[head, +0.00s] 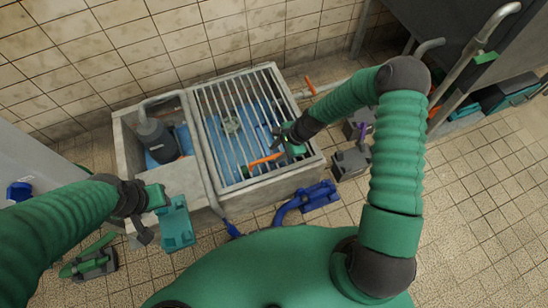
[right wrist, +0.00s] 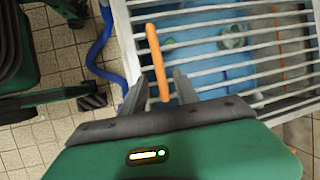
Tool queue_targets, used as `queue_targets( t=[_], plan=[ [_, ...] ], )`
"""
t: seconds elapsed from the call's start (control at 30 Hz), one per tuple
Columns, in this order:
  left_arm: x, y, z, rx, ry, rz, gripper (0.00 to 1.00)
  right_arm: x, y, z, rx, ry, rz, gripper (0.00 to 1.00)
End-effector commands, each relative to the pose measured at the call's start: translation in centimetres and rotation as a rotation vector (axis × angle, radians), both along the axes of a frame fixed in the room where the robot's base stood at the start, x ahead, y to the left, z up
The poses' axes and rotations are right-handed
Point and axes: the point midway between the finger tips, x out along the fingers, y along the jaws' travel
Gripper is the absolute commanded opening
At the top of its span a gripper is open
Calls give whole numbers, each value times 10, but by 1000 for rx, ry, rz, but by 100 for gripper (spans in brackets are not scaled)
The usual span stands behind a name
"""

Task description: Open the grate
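The grate (head: 238,112) is a frame of pale metal bars lying over a basin with a blue floor. It looks flat and closed. It also fills the upper right of the right wrist view (right wrist: 230,48). An orange handle (head: 265,160) is at its near side; it shows upright in the right wrist view (right wrist: 156,58). My right gripper (head: 283,153) is over the grate's near right part. Its two grey fingers (right wrist: 158,93) are apart, with the handle's lower end between them; contact cannot be told. My left gripper (head: 163,196) is left of the basin, its fingers unclear.
A concrete surround with a dark pump (head: 157,140) adjoins the grate on the left. A blue pipe piece (head: 306,203) lies in front of the basin. A teal object (head: 176,224) is near my left gripper.

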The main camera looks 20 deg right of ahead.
Motion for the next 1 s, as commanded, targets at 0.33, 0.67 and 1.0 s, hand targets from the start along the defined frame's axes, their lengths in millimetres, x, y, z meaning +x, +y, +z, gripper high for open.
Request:
queue_targets(
  t=[0.33, 0.67, 1.0],
  plan=[
    [0, 1, -13, 1, 0, 2, 36, 5, 12, -25, 1, -2, 3, 36],
    [0, 1, -12, 0, 0, 1, 36, 5, 12, -25, 0, -1, 3, 11],
    [0, 1, -12, 0, 0, 2, 36, 5, 14, -24, 3, -1, 5, 0]
  ],
)
